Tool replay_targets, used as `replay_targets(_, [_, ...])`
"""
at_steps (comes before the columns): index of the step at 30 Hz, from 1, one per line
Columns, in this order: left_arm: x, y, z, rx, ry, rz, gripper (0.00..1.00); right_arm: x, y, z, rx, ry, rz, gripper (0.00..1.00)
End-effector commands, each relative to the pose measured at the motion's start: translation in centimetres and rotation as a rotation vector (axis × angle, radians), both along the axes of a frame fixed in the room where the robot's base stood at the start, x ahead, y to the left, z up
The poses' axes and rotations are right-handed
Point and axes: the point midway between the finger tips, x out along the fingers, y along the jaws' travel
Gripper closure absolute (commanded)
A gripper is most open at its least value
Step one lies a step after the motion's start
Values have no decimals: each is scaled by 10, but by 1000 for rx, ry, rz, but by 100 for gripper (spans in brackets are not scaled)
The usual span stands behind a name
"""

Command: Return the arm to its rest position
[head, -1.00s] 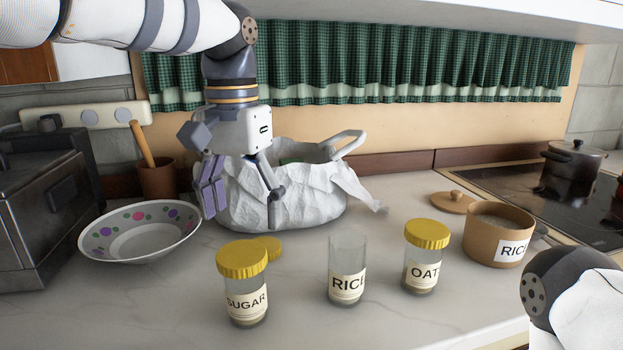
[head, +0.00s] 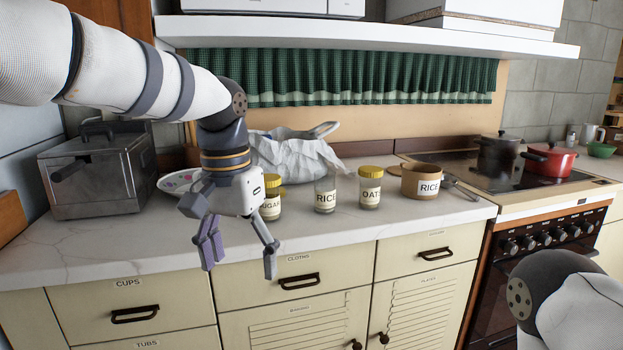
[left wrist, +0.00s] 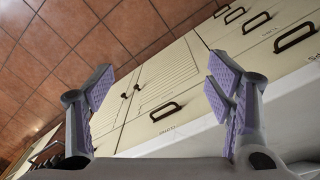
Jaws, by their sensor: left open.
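My left gripper (head: 240,254) hangs open and empty, fingers pointing down, in front of the counter's front edge in the head view. Its two fingers with purple pads also show wide apart in the left wrist view (left wrist: 162,95), with nothing between them. Beyond them are drawer fronts and the tiled floor (left wrist: 70,50). My right arm (head: 560,300) shows only as a rounded joint and white link at the lower right; its gripper is out of the picture.
On the counter (head: 150,230) stand a sugar jar (head: 271,207), an open rice jar (head: 325,196), an oat jar (head: 370,190) and a rice canister (head: 428,184). A white bag (head: 285,160), a toaster (head: 100,172) and a patterned plate (head: 172,183) are behind. The stove (head: 530,235) is right.

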Motion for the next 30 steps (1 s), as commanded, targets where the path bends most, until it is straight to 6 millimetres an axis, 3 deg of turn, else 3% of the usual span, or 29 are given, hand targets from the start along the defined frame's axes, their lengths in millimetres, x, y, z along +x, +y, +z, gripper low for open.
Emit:
replay_targets(1, [-2,0,-34,-12,23,3,26,1,0,-1,0,-1,0,31])
replay_targets(5, [-21,-1,-123,-58,58,25,26,2,0,-2,0,-3,0,31])
replay_targets(8, [-54,3,-196,-91,89,64,26,1,0,-1,0,-2,0,31])
replay_targets(11, [-105,14,-267,-116,117,126,26,1,0,-1,0,-1,0,31])
replay_targets(12, [-130,20,-291,-119,127,155,26,1,0,-1,0,-1,0,31])
replay_targets(15, [-201,41,-339,-105,145,234,26,1,0,-1,0,-2,0,31])
replay_targets(18, [-274,68,-363,-62,153,308,26,1,0,-1,0,-2,0,31])
replay_targets(22, [-342,99,-365,9,145,366,26,1,0,-1,0,-2,0,31])
replay_targets(25, [-367,113,-360,45,136,383,26,1,0,-1,0,-3,0,31])
replay_targets(30, [-374,118,-357,57,127,387,26,1,0,-1,0,-2,0,31])
